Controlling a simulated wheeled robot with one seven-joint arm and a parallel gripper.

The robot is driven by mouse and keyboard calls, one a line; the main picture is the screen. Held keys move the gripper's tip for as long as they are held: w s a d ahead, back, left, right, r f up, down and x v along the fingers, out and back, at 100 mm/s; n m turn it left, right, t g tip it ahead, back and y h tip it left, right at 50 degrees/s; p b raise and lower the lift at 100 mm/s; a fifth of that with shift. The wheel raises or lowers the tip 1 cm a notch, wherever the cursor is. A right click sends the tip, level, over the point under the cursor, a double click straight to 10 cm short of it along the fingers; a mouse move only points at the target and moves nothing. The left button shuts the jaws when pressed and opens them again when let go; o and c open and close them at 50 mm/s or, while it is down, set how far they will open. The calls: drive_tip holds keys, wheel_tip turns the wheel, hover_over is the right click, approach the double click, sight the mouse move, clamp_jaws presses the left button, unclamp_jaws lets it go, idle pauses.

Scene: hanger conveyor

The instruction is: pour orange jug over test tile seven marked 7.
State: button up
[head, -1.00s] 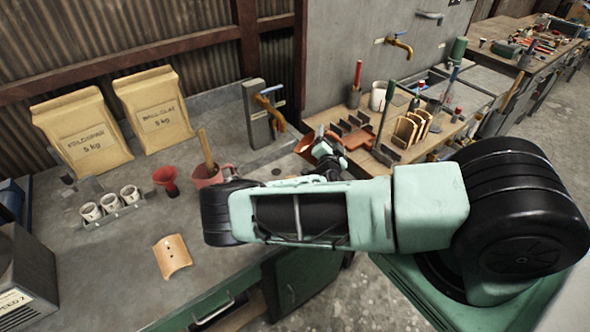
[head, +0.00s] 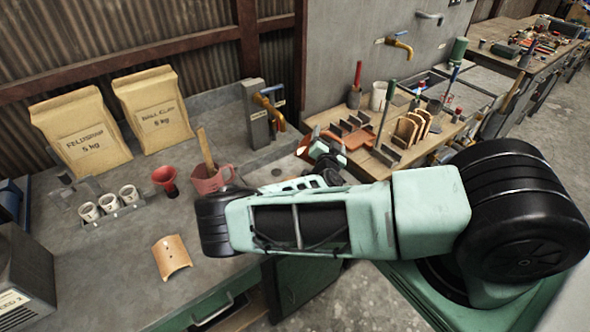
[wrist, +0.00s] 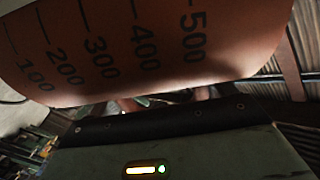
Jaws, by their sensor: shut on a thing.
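The orange jug (wrist: 150,45) fills the top of the wrist view, with dark marks from 100 to 500 running across it at a slant. My gripper (head: 322,158) is shut on it, mostly hidden behind my arm in the head view, where only a sliver of the jug (head: 303,149) shows. The fingertips are hard to make out in the dark wrist view. A curved tan tile (head: 172,257) lies on the grey bench, left of my arm and well apart from the jug. I cannot read a 7 on it.
A pink jug (head: 211,180) with a wooden stick, a red funnel (head: 166,180) and a rack of white cups (head: 109,202) stand behind the tile. Two sacks (head: 82,133) lean at the back. A tap (head: 269,103) rises behind my gripper. The bench around the tile is clear.

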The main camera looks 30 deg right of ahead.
drive_tip(key=shift+w+a+f+n+b, duration=0.15)
drive_tip(key=shift+w+a+n+b, duration=0.1)
drive_tip(key=shift+n+b, duration=0.4)
drive_tip(key=shift+w+a+f+n+b, duration=0.1)
drive_tip(key=shift+w+a+n+b, duration=0.15)
drive_tip(key=shift+n+b, duration=0.35)
idle(0.9)
drive_tip(key=shift+w+a+f+n, duration=0.1)
drive_tip(key=shift+a+f+n, duration=0.1)
drive_tip(key=shift+n, duration=0.25)
drive_tip(key=shift+r, duration=0.1)
idle(0.4)
drive_tip(key=shift+w+a+f+n+b, duration=0.1)
drive_tip(key=shift+w+f+n+b, duration=0.1)
drive_tip(key=shift+n+b, duration=0.3)
drive_tip(key=shift+w+a+f+b, duration=0.1)
drive_tip(key=shift+a+b, duration=0.1)
drive_tip(key=shift+b, duration=0.2)
drive_tip(key=shift+w+a+f+n+b, duration=0.1)
drive_tip(key=shift+w+f+n+b, duration=0.1)
drive_tip(key=shift+n+b, duration=0.25)
drive_tip(key=shift+w+a+n, duration=0.1)
drive_tip(key=shift+a+n, duration=0.05)
drive_tip(key=shift+n, duration=0.1)
drive_tip(key=shift+w+a+b, duration=0.15)
drive_tip(key=shift+b, duration=0.25)
idle(0.7)
